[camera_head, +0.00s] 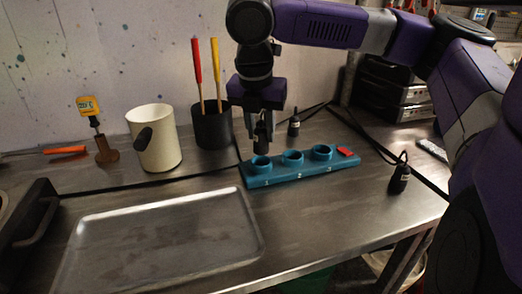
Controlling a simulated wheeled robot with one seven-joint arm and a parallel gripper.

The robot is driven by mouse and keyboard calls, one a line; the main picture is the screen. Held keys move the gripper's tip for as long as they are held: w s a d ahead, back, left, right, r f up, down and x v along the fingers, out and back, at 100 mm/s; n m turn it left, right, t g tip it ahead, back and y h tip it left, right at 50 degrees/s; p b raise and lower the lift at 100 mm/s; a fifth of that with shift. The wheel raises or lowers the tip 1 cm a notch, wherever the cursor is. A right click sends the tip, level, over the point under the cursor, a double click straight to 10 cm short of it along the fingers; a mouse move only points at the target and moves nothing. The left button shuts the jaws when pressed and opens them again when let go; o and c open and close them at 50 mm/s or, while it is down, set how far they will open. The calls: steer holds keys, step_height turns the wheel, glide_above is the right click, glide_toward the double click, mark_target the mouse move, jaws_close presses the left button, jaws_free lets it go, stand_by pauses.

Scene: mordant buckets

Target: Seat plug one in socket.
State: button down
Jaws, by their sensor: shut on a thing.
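My gripper (263,122) points down over the left end of the teal socket block (309,174). It is shut on a black plug (262,145), which hangs upright at the leftmost socket (260,162). The plug's lower end is close to this socket's ring; I cannot tell whether it is above or behind it, or touching. The middle socket (292,157) and the right socket (322,152) look empty. Small pale marks on the block's front are too small to read surely. Another black plug (294,126) stands behind the block, and a third black plug (400,178) stands to the right.
An empty metal tray (165,238) lies in front. A white pitcher (157,143), a black cup (212,130) with red and yellow handled tools, and a brown stand (105,152) are at the back left. A red piece (345,151) is at the block's right end.

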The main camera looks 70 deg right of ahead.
mark_target(261, 143)
steer(key=shift+f+b, duration=0.45)
steer(key=shift+f, duration=1.8)
steer(key=shift+f, duration=0.1)
steer(key=c, duration=1.1)
jaws_free()
steer(key=p+v, duration=0.2)
steer(key=v, duration=1)
steer(key=shift+p, duration=0.3)
